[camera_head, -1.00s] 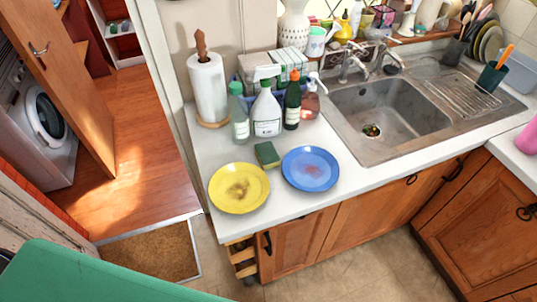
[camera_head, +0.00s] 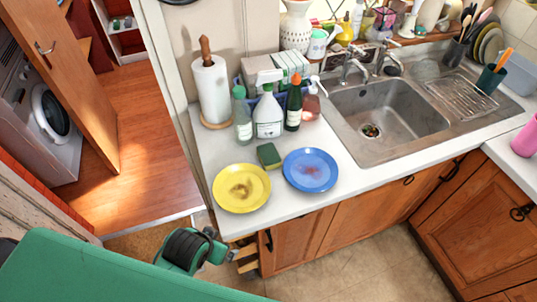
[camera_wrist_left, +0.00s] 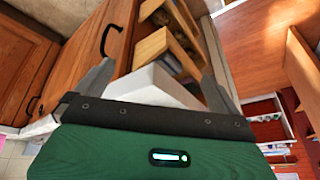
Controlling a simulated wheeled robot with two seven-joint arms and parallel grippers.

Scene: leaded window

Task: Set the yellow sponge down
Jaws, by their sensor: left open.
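A sponge (camera_head: 268,155) with a dark green top and a thin yellowish edge lies on the white counter between the yellow plate (camera_head: 241,188) and the blue plate (camera_head: 310,170). My left gripper shows in the left wrist view (camera_wrist_left: 157,76), its two grey fingers apart and nothing held between them. In the head view my left arm's green and black end is low at the left, in front of the counter's front edge and below the yellow plate, apart from the sponge. The sponge does not show in the left wrist view. My right gripper is not in view.
Spray and soap bottles (camera_head: 267,115) and a paper towel roll (camera_head: 211,90) stand behind the plates. The steel sink (camera_head: 390,110) is to the right. Both plates carry brown or reddish stains. The counter's front edge (camera_head: 300,210) lies between my arm and the plates.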

